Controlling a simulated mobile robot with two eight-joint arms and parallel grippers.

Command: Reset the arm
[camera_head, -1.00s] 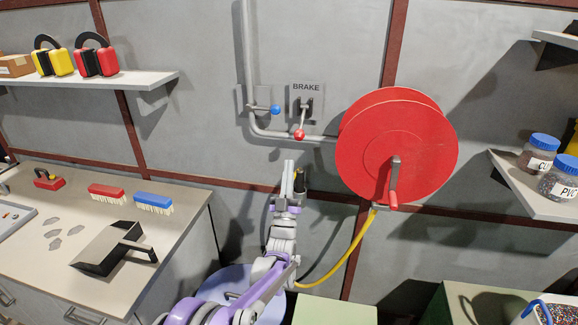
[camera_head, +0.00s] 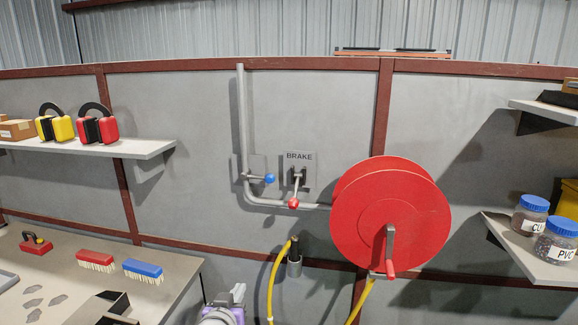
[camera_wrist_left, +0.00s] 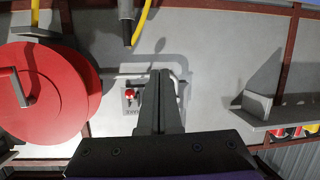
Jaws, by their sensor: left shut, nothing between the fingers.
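My left gripper (camera_head: 238,291) shows at the bottom of the head view, below and left of the hose holder. In the left wrist view its dark fingers (camera_wrist_left: 160,74) are together with nothing between them. They point toward the grey wall, apart from everything there. The lower arm is cut off by the picture's edge. My right gripper is in neither view.
A yellow hose (camera_head: 272,285) runs by a wall holder (camera_head: 294,268). A red reel (camera_head: 388,222) with a crank, a BRAKE lever (camera_head: 294,203) and a blue-knobbed valve (camera_head: 269,179) are on the wall. A bench (camera_head: 178,276) stands left; shelves (camera_head: 90,147) flank the wall.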

